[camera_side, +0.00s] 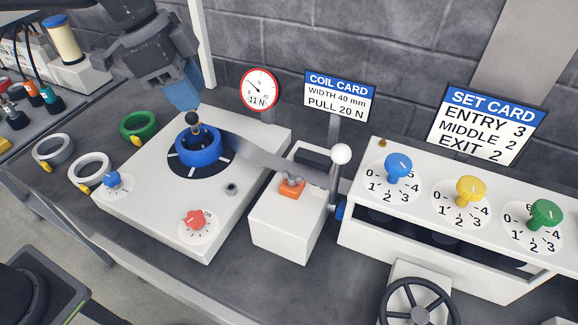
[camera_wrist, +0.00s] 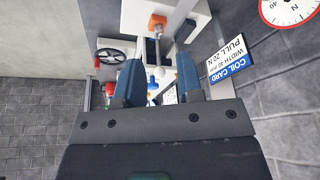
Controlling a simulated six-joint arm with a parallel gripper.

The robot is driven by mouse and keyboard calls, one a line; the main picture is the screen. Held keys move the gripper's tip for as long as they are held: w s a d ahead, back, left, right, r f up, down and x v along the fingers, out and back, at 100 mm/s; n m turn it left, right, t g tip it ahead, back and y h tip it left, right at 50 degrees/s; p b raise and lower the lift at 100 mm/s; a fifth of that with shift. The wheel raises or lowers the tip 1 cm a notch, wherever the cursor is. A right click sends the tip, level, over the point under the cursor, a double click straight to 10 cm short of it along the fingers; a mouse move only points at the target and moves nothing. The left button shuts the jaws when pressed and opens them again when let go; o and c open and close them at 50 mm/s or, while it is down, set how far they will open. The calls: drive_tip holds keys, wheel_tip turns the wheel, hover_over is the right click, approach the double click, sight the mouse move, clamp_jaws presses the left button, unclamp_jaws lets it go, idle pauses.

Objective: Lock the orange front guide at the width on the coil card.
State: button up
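The orange front guide (camera_side: 291,188) sits on top of a white block (camera_side: 283,222), beside the metal strip, in the side view. An orange part that looks like it shows at the top of the wrist view (camera_wrist: 157,22). The coil card (camera_side: 339,95) reads width 40 mm and pull 20 N; it shows upside down in the wrist view (camera_wrist: 230,58). My gripper (camera_side: 187,104) is above and behind the blue coil, well left of the guide. In the wrist view its two blue fingers (camera_wrist: 159,75) are apart with nothing held between them.
A blue coil (camera_side: 198,147) sits on the feed unit, with a strip (camera_side: 265,158) running right. A white-ball lever (camera_side: 341,154) stands right of the guide. A round gauge (camera_side: 259,88) reads 11 N. Blue, yellow and green knobs (camera_side: 471,190) line the right box.

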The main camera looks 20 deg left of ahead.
sight(291, 173)
drive_tip(key=w+d+f+m+g+h, duration=0.1)
drive_tip(key=w+d+f+m+g, duration=0.1)
drive_tip(key=w+d+f+m, duration=0.35)
drive_tip(key=d+x, duration=0.1)
drive_tip(key=x, duration=0.3)
drive_tip(key=d+x, duration=0.1)
drive_tip(key=x, duration=0.4)
drive_tip(key=d+r+x, duration=0.1)
drive_tip(key=x, duration=0.3)
drive_tip(key=shift+w+d+f, duration=0.1)
clamp_jaws()
